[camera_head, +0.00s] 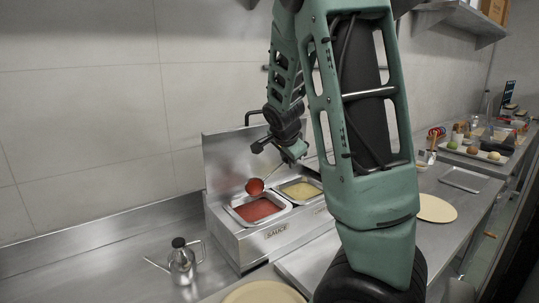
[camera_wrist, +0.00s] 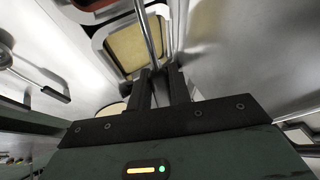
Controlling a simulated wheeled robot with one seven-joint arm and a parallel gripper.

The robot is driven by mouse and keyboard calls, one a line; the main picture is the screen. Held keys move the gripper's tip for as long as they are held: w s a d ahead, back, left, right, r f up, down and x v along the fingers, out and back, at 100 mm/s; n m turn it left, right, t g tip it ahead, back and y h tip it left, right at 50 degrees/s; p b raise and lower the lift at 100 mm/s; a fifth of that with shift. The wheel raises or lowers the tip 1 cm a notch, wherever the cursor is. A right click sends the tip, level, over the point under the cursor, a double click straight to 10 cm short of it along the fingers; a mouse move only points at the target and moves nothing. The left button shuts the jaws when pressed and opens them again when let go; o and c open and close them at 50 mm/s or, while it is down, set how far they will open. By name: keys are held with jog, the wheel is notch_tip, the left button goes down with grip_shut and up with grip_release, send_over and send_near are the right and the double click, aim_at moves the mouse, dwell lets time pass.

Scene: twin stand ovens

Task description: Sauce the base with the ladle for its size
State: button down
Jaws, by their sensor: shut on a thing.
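My gripper (camera_head: 297,150) is shut on the thin metal handle of a ladle; the handle also shows between the fingers in the wrist view (camera_wrist: 148,35). The ladle's bowl (camera_head: 254,186) looks red and is just above the red sauce pan (camera_head: 235,213), at its back edge. I cannot tell whether the bowl is full. The pan sits in the steel unit marked SAUCE (camera_head: 280,234). One pale round base (camera_head: 265,293) is at the bottom edge, partly cut off. Another pale round base (camera_head: 436,208) lies on the counter right of my arm.
A pan of yellow sauce (camera_head: 301,189) adjoins the red one. A steel oil can (camera_head: 182,262) stands on the left counter. A steel tray (camera_head: 463,180) and a tray of food (camera_head: 487,153) are at the right. A dark-handled tool (camera_wrist: 52,93) shows in the wrist view. My arm hides the middle counter.

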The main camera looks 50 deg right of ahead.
jog(key=shift+w+r+p, duration=0.15)
jog(key=shift+w+p, duration=0.1)
jog(key=shift+p, duration=0.1)
jog(key=shift+d+r+y+p, duration=0.2)
jog(key=shift+y+p, duration=0.2)
jog(key=shift+p, duration=0.8)
jog(key=p, duration=0.2)
jog(key=g+y+p, duration=0.1)
jog(key=p, duration=0.1)
jog(key=shift+s+d+m+g+y+p, duration=0.1)
jog(key=shift+d+m+g+y+p, duration=0.1)
jog(key=shift+m+g+y+p, duration=0.15)
jog(key=y+p, duration=0.1)
jog(key=p, duration=0.1)
jog(key=g+p, duration=0.1)
jog(key=p, duration=0.1)
jog(key=shift+d+y+p, duration=0.25)
jog(key=shift+y+p, duration=0.1)
jog(key=shift+d+m+g+y+p, duration=0.1)
jog(key=shift+m+g+y+p, duration=0.25)
jog(key=shift+p, duration=0.4)
jog(key=shift+f+y, duration=0.15)
jog(key=shift+y, duration=0.1)
